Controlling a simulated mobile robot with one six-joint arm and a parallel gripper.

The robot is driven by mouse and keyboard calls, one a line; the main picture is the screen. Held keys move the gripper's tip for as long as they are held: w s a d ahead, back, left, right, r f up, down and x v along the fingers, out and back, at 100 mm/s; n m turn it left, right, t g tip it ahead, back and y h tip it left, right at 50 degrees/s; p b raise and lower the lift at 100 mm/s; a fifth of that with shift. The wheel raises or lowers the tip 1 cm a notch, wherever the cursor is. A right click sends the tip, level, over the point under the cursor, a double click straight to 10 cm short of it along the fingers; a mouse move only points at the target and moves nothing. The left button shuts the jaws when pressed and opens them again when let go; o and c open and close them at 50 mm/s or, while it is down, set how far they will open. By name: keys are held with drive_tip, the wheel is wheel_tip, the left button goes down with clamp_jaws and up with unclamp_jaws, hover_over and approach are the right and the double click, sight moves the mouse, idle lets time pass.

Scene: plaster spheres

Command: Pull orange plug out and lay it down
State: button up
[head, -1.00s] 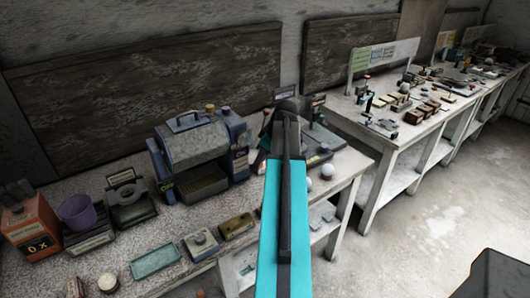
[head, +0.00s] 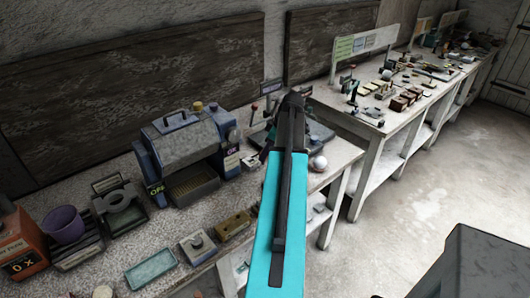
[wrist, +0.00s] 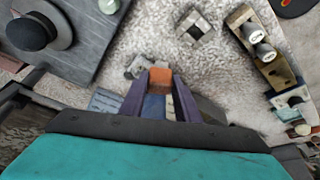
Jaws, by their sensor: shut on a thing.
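The orange plug (wrist: 160,77) shows in the wrist view between the tips of my gripper (wrist: 160,92), which is shut on it. A small grey fitting (wrist: 137,67) lies just beyond and left of the plug; I cannot tell whether the two touch. A small grey block with a dark square opening (wrist: 195,29) sits farther off on the speckled bench top. In the head view my own arm hides the plug and most of the gripper, near the right end of the bench.
In the wrist view a dark board with a black knob (wrist: 33,33) stands at upper left, and a tan block with two pale round tops (wrist: 270,62) at right. In the head view a blue-grey machine (head: 188,150) stands left of my arm. Speckled bench top shows between them.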

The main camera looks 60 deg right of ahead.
drive_tip(key=shift+f+b, duration=1.5)
drive_tip(key=shift+f, duration=1.3)
drive_tip(key=shift+f+b, duration=0.55)
drive_tip(key=shift+f, duration=0.15)
idle(0.3)
drive_tip(key=o, duration=1.2)
drive_tip(key=shift+o, duration=0.2)
drive_tip(key=shift+r, duration=0.2)
drive_tip(key=shift+r+p, duration=1.05)
drive_tip(key=shift+r, duration=0.8)
drive_tip(key=shift+s, duration=0.1)
